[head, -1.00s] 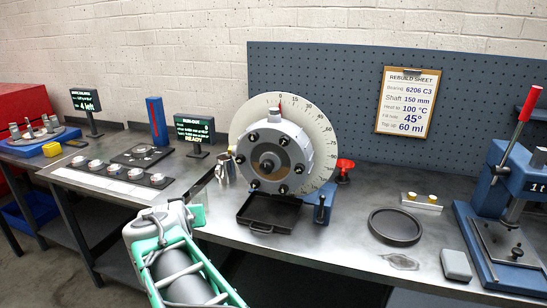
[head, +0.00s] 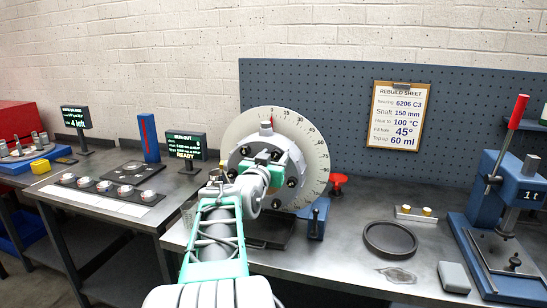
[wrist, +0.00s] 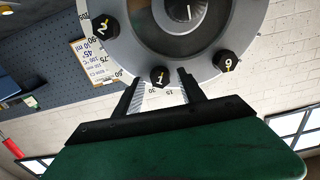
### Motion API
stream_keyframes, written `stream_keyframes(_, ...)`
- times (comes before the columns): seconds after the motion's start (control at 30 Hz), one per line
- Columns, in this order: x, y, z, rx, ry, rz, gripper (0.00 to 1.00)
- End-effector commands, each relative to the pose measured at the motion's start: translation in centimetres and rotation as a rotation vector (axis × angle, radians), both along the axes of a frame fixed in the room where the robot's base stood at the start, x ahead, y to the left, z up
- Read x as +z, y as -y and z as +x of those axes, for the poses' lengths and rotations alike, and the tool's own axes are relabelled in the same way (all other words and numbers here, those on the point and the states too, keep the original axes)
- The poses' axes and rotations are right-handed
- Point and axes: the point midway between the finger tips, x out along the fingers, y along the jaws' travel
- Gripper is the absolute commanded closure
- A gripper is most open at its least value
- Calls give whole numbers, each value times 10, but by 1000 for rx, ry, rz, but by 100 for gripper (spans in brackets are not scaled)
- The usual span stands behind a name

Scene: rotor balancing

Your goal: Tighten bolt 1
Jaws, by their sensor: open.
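The rotor housing (head: 291,163) is a round grey unit with dark bolts around its face, standing in front of a white degree dial (head: 312,150). In the wrist view, bolt 1 (wrist: 160,77) is a black hex head marked with a yellow 1. Bolt 2 (wrist: 106,27) and bolt 6 (wrist: 226,61) sit to either side of it. My gripper (wrist: 158,80) is open and empty, its two fingers apart on either side of bolt 1. I cannot tell whether they touch it.
A dark ring (head: 390,252) and a blue press (head: 484,215) stand to the right. The run-out display (head: 186,146) stands to the left. A pegboard (head: 350,110) backs the bench.

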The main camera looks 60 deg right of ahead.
Motion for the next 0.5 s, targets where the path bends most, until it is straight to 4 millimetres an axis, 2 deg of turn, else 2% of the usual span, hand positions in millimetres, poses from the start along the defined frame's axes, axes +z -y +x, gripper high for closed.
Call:
stream_keyframes(0.1,0,0,0,1,0,0,54)
stream_keyframes(0.5,0,-1,0,1,0,1,86)
